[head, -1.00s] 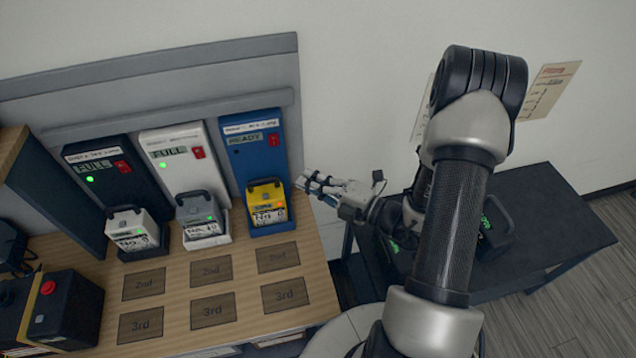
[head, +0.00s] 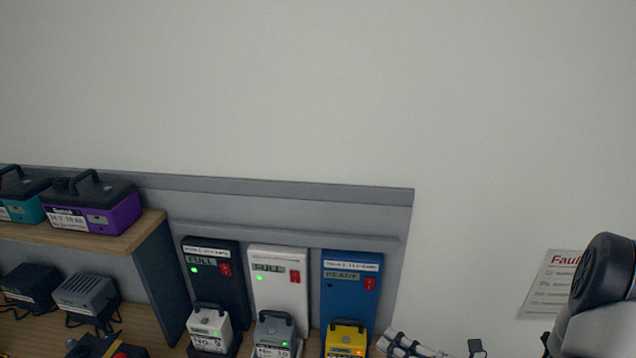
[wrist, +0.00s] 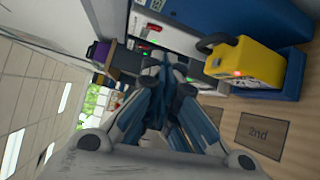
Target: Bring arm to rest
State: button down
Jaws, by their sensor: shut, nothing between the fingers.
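My gripper (head: 413,346) shows at the bottom edge of the head view, to the right of the yellow battery, with its fingers pointing left. In the wrist view my gripper (wrist: 168,85) fills the middle, its fingers together with nothing between them. My upper arm (head: 604,295) shows at the right edge of the head view; much of the arm is below the picture. The yellow battery (head: 346,342) sits in the blue charger (head: 350,285), whose display reads READY. The yellow battery also shows in the wrist view (wrist: 248,68), apart from my gripper.
A white charger (head: 279,290) and a dark charger (head: 215,275) stand left of the blue one, each with a battery. A shelf (head: 137,232) at left carries purple (head: 100,213) and teal batteries. A notice (head: 548,283) hangs on the otherwise bare wall.

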jog(key=s+a+r+n+g+h, duration=0.1)
jog(key=s+a+r+n+g, duration=0.45)
jog(key=n, duration=0.75)
jog(key=s+a+r+n+g+h, duration=0.1)
jog(key=s+a+r+n+g, duration=0.2)
jog(key=s+a+n+g, duration=0.65)
jog(key=s+d+r+n+t+h, duration=0.2)
jog(key=d+n+h, duration=0.3)
jog(key=n, duration=0.5)
jog(key=s+d+r+n+t+h, duration=0.2)
jog(key=d+r+n+t+h, duration=0.2)
jog(key=n, duration=0.7)
jog(key=shift+s+d+r+t+h, duration=0.2)
jog(key=shift+d+t+h, duration=0.3)
jog(key=shift+d, duration=0.55)
